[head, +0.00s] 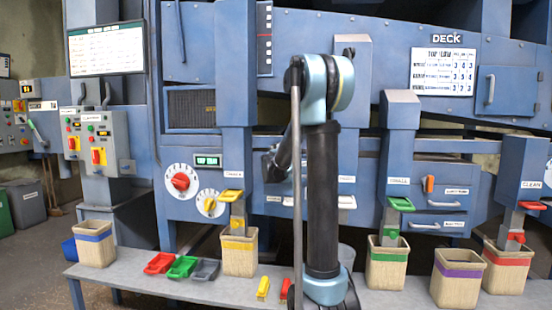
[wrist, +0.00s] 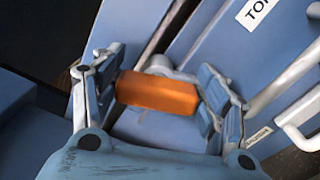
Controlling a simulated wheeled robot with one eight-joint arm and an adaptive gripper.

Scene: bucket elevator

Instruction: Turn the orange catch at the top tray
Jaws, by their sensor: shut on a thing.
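The orange catch (wrist: 158,93) lies across the middle of the wrist view, between the two finger pads of my gripper (wrist: 160,97). The left pad is at its left end and the right pad at its right end. The gripper is shut on it. A grey round pivot (wrist: 158,64) shows just behind the catch, on a blue panel. A white label starting "TO" (wrist: 262,10) is at the upper right. In the head view my arm stands in the middle and hides the gripper's fingers. Another orange piece (head: 428,184) shows by the right-hand drawers.
White handles (wrist: 300,120) stick out to the right of the gripper in the wrist view. In the head view, a bench (head: 140,284) holds several wooden buckets, with a yellow-banded bucket (head: 239,252) left of my arm. Small coloured trays (head: 183,266) lie beside it.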

